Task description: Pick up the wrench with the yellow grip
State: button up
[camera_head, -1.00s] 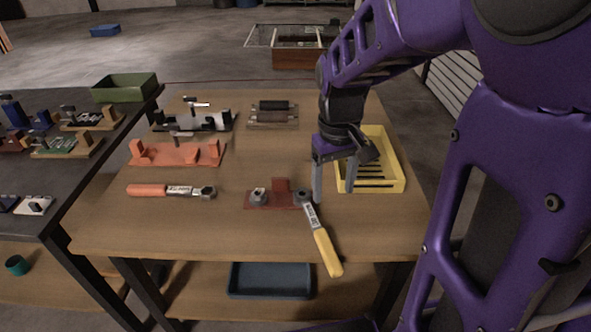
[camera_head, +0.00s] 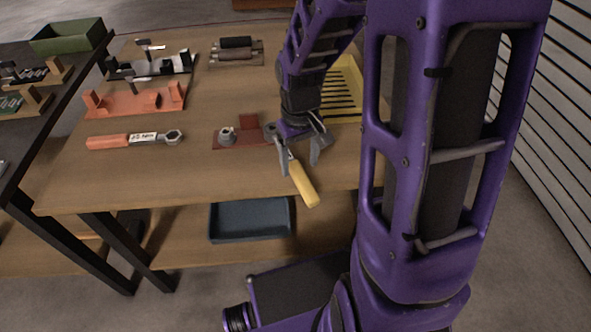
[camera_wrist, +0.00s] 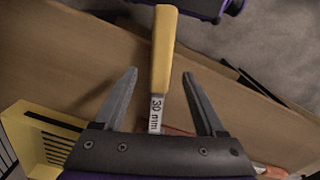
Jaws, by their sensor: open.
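The wrench with the yellow grip (camera_head: 303,186) lies near the front edge of the wooden table, its head by a small red fixture (camera_head: 243,138). In the wrist view its yellow grip (camera_wrist: 163,52) points away from me, and the shank marked "30 mm" (camera_wrist: 156,112) lies between my fingers. My gripper (camera_head: 299,168) is open above the wrench, one finger on each side of it. It also shows in the wrist view (camera_wrist: 160,90) with clear gaps to the shank. The wrench's head is hidden by my gripper.
An orange-handled wrench (camera_head: 110,141) lies to the left, with an orange fixture (camera_head: 130,104) behind it. A yellow slotted tray (camera_head: 341,82) stands behind my gripper on the right. A blue tray (camera_head: 250,222) sits on the shelf below.

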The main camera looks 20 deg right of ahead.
aim_at(299, 172)
notch_tip(299, 172, down, 4)
jog(key=shift+f+b, duration=0.1)
jog(key=shift+b, duration=0.3)
grip_shut()
dwell(1.2)
